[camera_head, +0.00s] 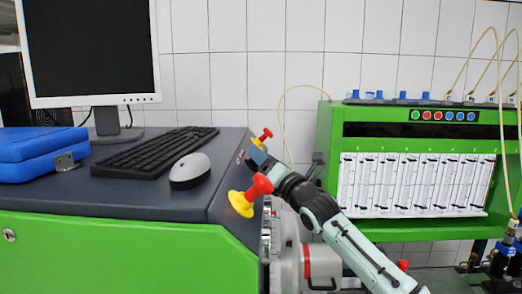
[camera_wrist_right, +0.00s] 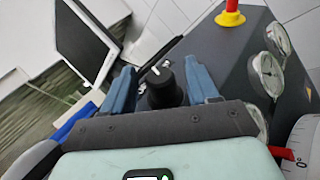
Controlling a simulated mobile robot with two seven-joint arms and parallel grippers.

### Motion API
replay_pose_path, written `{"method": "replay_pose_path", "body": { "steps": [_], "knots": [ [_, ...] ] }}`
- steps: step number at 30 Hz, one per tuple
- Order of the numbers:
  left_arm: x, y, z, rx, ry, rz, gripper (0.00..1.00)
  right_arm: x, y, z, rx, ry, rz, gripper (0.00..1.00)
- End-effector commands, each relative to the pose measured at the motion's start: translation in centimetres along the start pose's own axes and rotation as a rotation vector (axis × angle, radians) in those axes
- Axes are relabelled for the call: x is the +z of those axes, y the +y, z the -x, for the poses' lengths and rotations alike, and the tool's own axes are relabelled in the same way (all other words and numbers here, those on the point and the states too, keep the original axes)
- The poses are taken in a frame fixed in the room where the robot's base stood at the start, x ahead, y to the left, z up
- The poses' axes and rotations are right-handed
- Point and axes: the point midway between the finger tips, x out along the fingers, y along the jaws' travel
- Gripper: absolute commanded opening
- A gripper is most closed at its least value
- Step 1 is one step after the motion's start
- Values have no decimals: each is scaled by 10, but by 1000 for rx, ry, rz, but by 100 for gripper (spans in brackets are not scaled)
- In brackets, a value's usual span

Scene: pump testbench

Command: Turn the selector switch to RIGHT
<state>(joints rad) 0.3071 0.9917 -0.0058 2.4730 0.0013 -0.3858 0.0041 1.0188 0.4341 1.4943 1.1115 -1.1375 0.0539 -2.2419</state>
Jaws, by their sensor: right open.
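The selector switch (camera_wrist_right: 163,90) is a black round knob with a white pointer mark, seen in the right wrist view. My right gripper (camera_wrist_right: 160,66) is open, with one blue finger on each side of the knob. I cannot tell whether either finger touches it. In the head view my right gripper (camera_head: 257,156) is at the right end of the dark console top, and the switch is hidden there. My left gripper is in neither view.
A red and yellow emergency button (camera_head: 243,203) stands near my right wrist, and a second one (camera_head: 262,138) is just behind the gripper. Round gauges (camera_wrist_right: 267,72) sit on the console's side. A mouse (camera_head: 190,171) and keyboard (camera_head: 155,150) lie on top.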

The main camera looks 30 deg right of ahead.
Motion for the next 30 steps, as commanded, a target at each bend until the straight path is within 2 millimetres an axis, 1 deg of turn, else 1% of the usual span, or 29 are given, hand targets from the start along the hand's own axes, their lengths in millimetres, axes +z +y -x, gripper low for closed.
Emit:
{"method": "replay_pose_path", "body": {
  "steps": [1, 4, 14, 17, 18, 19, 24, 30],
  "knots": [
    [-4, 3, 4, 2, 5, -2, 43, 2, 2, -5, 2, -2, -2, 59],
    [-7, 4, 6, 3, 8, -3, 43, 0, 1, -10, 1, 0, 0, 59],
    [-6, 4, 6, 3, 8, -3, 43, -2, -1, -11, -1, 2, 1, 59],
    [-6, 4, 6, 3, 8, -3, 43, -2, -1, -11, -1, 2, 1, 30],
    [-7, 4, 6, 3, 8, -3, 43, -2, -1, -11, -1, 2, 1, 17],
    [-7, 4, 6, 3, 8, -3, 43, -2, -1, -11, -1, 2, 1, 8],
    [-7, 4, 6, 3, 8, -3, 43, -3, 0, -12, -4, 4, 1, 8],
    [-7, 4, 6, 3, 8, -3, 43, -13, 4, -16, -41, 24, 0, 8]
  ]
}}
